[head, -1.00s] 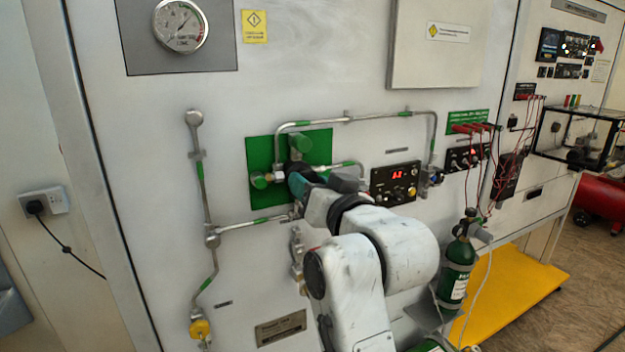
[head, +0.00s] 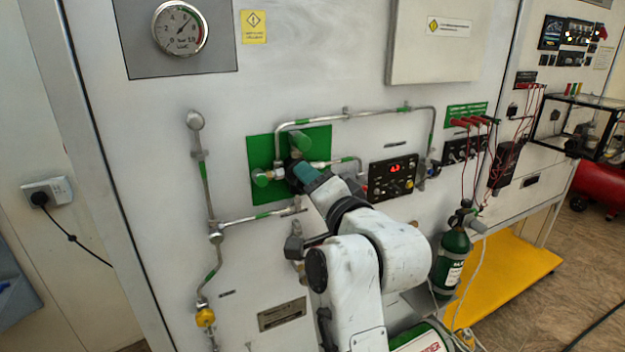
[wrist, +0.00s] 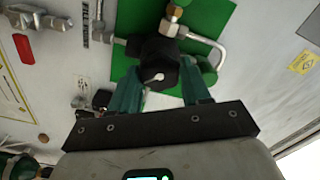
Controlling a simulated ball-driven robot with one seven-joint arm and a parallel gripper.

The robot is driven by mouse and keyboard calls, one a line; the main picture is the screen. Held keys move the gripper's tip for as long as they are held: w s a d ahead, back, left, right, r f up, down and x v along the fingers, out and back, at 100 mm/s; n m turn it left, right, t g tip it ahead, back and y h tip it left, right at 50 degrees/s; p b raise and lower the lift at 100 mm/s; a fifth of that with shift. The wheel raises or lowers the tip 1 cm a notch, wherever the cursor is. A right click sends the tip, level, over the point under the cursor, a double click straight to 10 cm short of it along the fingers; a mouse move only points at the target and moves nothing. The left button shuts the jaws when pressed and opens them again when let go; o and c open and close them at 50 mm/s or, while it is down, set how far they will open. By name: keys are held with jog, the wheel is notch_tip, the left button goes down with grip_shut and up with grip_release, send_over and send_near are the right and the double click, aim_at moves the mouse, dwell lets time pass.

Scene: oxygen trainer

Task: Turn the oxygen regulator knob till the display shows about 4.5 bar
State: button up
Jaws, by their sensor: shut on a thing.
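The black regulator knob (wrist: 157,66) with a pale pointer mark sits in front of a green panel (wrist: 212,22) in the wrist view. My gripper (wrist: 160,88) has its teal fingers on either side of the knob and is shut on it. In the head view my gripper (head: 300,175) reaches the green panel (head: 262,152) and hides most of the knob. The display (head: 395,168) shows red digits on a black box right of my gripper; they are too small to read surely. A round dial gauge (head: 180,28) is at the upper left.
Metal pipes (head: 345,118) with green bands run above and beside my gripper. A green gas cylinder (head: 453,262) and a yellow platform (head: 510,270) are at the lower right.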

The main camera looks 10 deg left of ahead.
jog(key=shift+m, duration=0.3)
dwell(0.4)
jog(key=o, duration=1.1)
jog(key=shift+c, duration=0.2)
jog(key=b+v, duration=0.2)
jog(key=v, duration=0.8)
jog(key=shift+s+d+b, duration=0.3)
